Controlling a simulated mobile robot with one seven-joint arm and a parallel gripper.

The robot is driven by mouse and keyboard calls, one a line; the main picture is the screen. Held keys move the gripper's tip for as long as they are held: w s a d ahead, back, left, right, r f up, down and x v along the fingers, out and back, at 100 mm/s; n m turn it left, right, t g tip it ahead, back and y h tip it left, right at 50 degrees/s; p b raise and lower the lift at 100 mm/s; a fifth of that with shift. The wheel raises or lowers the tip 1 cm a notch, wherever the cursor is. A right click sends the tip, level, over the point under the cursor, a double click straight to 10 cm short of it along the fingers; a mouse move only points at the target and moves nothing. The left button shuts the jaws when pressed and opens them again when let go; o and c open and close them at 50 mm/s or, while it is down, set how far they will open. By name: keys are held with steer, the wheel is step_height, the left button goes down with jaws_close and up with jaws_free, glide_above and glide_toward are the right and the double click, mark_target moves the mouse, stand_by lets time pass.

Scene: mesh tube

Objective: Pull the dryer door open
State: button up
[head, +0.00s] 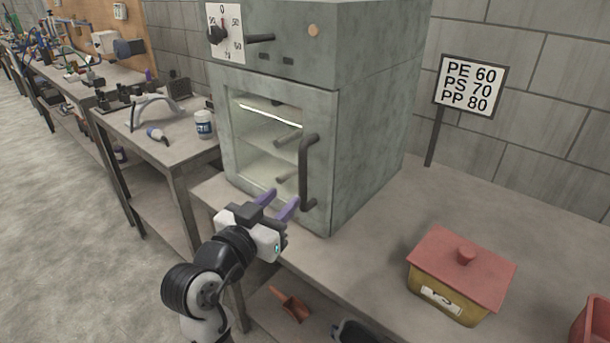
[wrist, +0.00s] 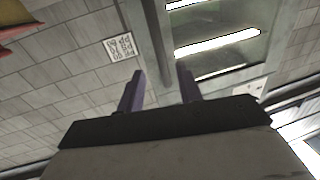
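The dryer (head: 370,130) is a grey-green metal cabinet on the bench. Its door (head: 235,135) faces left-front, looks shut, and has a window onto a lit inside with shelves. A dark bar handle (head: 308,172) stands upright on the right side of the door. My gripper (head: 279,203) has two purple fingers, apart and empty, in front of the lower part of the door, left of and below the handle's lower end. In the wrist view the fingers (wrist: 160,88) are spread with nothing between their tips. The handle (wrist: 153,45) shows beyond them, not touched as far as I can see.
A yellow box with a red lid (head: 460,275) stands on the bench (head: 360,262) at right. A sign (head: 470,86) stands behind it. A side table with a white bottle (head: 204,124) is at left. A scoop (head: 290,303) lies below the bench edge. The floor at left is free.

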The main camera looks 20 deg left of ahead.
mark_target(301, 180)
steer(key=w, duration=0.3)
steer(key=w+d+p, duration=0.1)
steer(key=w, duration=0.2)
steer(key=w+p, duration=0.1)
steer(key=w, duration=0.2)
steer(key=shift+d, duration=0.2)
jaws_close()
